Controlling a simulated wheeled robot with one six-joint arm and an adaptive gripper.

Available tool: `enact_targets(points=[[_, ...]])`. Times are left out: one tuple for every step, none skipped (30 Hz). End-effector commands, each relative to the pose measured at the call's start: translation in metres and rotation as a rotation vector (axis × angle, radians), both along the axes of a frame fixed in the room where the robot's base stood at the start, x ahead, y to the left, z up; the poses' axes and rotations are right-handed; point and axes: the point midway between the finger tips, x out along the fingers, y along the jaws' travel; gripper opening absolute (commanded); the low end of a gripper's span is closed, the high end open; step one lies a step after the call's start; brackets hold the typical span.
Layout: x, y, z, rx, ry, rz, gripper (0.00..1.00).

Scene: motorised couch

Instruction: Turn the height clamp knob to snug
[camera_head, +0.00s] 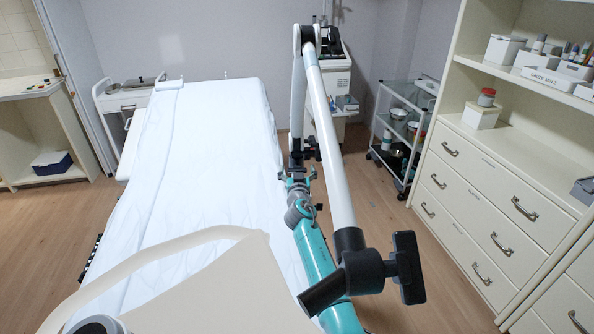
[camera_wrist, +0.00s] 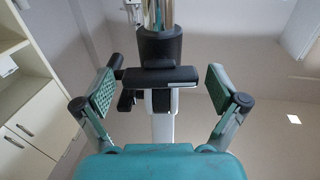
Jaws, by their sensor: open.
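My gripper (camera_head: 297,177) is at the end of my teal arm, beside the couch's right edge in the head view. In the wrist view my gripper (camera_wrist: 160,89) is open, with its green pads wide apart and nothing held. Beyond the gap, roughly centred, stand a black bar (camera_wrist: 158,75) and a black collar (camera_wrist: 160,45) on a white post (camera_wrist: 163,128). A smaller black part (camera_wrist: 126,100) sticks out to the left. I cannot tell which of these is the height clamp knob, or its setting; no pad is seen touching them.
The couch (camera_head: 205,140) has a white sheet. A wheeled cart (camera_head: 395,125) with metal pots stands at the back right. A drawer cabinet (camera_head: 490,185) fills the right side. Some wooden floor right of the couch is free.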

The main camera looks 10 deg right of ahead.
Motion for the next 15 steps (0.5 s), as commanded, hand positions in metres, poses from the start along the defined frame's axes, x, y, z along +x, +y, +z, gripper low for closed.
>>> enact_targets(points=[[-0.0001,0.0,0.0,0.0,0.0,0.0,0.96],[-0.0001,0.0001,0.0,0.0,0.0,0.0,0.88],[-0.0001,0.0001,0.0,0.0,0.0,0.0,0.78],[-0.0001,0.0001,0.0001,0.0,0.0,0.0,0.71],[-0.0001,0.0001,0.0001,0.0,0.0,0.0,0.63],[-0.0001,0.0001,0.0001,0.0,0.0,0.0,0.53],[-0.0002,0.0001,0.0001,0.0,0.0,0.0,0.46],[-0.0002,0.0001,0.0001,0.0,0.0,0.0,0.38],[-0.0002,0.0001,0.0001,0.0,0.0,0.0,0.36],[-0.0001,0.0001,0.0001,0.0,0.0,0.0,0.35],[-0.0001,0.0001,0.0002,0.0,0.0,0.0,0.35],[-0.0001,0.0001,0.0002,0.001,0.0,0.0,0.35],[-0.0001,0.0,0.0002,0.003,-0.001,0.0,0.35],[-0.0001,0.0,0.0002,0.005,-0.001,0.0,0.35],[-0.0001,0.0,0.0003,0.009,-0.002,0.0,0.35]])
